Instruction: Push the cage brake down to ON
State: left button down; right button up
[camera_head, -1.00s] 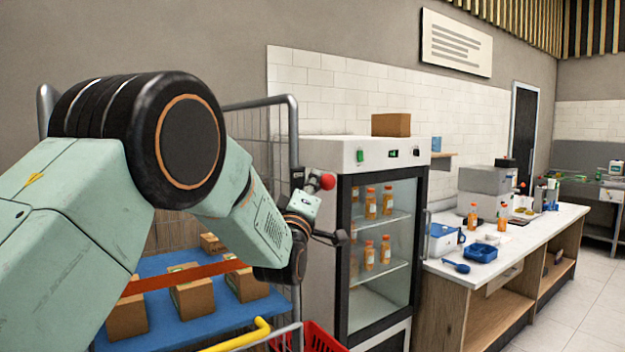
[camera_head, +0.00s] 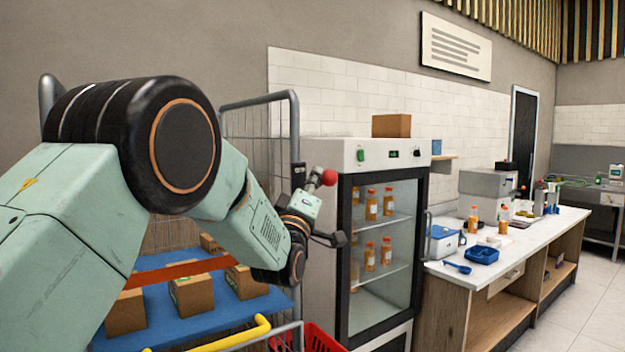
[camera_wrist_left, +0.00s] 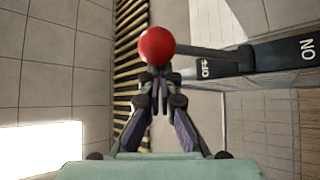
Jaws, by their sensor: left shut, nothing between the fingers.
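The cage brake is a lever with a red ball knob (camera_head: 329,177), at the right post of the roll cage (camera_head: 292,120). In the left wrist view the red knob (camera_wrist_left: 157,45) sits on a grey lever (camera_wrist_left: 208,52) running to a black plate (camera_wrist_left: 268,55) marked OFF and ON. The lever meets the plate by OFF. My left gripper (camera_head: 315,175) is shut and empty, pointing upward beside the knob. In the wrist view its fingertips (camera_wrist_left: 160,74) are just below the knob; whether they touch it I cannot tell. My right gripper is out of view.
The cage holds cardboard boxes (camera_head: 192,295) on a blue shelf (camera_head: 160,330) behind a red strap (camera_head: 180,273). A glass-door fridge (camera_head: 375,250) with juice bottles stands close right of the gripper. A red basket (camera_head: 322,340) is below. A counter (camera_head: 540,222) is further right.

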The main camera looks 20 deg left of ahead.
pick_arm(q)
notch_tip(320, 180, down, 11)
jog(key=m+g+h+b, duration=0.3)
jog(key=m+h+b, duration=1.5)
jog(key=m, duration=0.2)
jog(key=shift+d+m+g+b, duration=0.15)
jog(key=shift+m+g+b, duration=0.15)
jog(key=shift+g, duration=0.1)
jog(key=shift+f, duration=0.1)
